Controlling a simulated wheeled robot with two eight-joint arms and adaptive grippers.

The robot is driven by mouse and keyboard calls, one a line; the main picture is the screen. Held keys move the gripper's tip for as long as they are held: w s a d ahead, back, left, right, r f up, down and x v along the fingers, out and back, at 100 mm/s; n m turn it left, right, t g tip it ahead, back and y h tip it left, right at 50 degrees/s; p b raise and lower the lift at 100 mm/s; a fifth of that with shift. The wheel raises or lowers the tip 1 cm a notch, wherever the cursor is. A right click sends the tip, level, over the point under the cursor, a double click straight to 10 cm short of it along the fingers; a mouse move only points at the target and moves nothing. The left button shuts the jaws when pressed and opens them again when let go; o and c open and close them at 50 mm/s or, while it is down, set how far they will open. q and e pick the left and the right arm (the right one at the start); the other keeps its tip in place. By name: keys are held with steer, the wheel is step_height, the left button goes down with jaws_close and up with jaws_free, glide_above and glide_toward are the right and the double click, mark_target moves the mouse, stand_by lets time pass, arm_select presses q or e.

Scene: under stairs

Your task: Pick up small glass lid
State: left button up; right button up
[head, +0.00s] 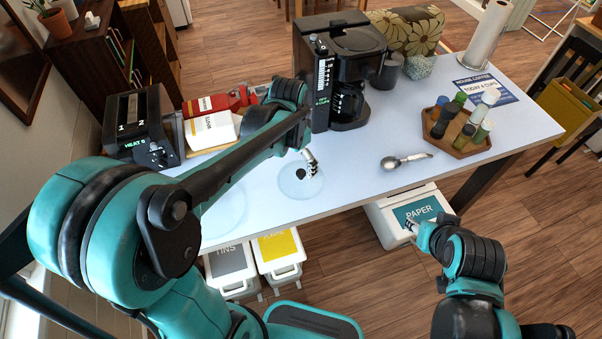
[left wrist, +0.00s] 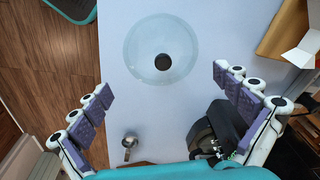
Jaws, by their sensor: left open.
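The small glass lid (head: 289,186) is a clear disc with a black knob, lying on the white table near its front edge. My left gripper (head: 311,168) hangs by it, its fingers overlapping the lid's far right part in the head view. In the left wrist view the lid (left wrist: 145,45) lies above and between the spread, empty fingers of my left gripper (left wrist: 162,79). My right gripper (head: 411,226) is low at the right, in front of the paper bin; its fingers are too small to read.
A second, larger clear disc (head: 232,215) lies left of the lid, partly behind my left arm. A coffee machine (head: 345,70) stands behind. A metal scoop (head: 393,162) and a wooden tray (head: 455,151) with bottles are to the right. Bins (head: 387,229) stand below.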

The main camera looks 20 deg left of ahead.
mark_target(300, 173)
arm_select(q)
steer(key=shift+w+d+f+m+g+p, duration=0.2)
steer(key=shift+w+f+m+g, duration=0.1)
steer(key=shift+w+f, duration=0.25)
steer(key=shift+w+d+f+m+g+p, duration=0.1)
steer(key=shift+w+f+m+g+p, duration=0.2)
steer(key=shift+w, duration=0.35)
steer(key=shift+w+f, duration=0.3)
steer(key=shift+f, duration=0.5)
step_height(300, 173, down, 7)
steer(key=b, duration=0.2)
steer(key=shift+f+b, duration=0.2)
steer(key=shift+b, duration=0.1)
steer(key=shift+s, duration=0.1)
steer(key=c, duration=1.5)
steer(key=shift+s+d+r, duration=0.15)
steer(key=shift+s, duration=0.05)
steer(key=c, duration=0.8)
jaws_close()
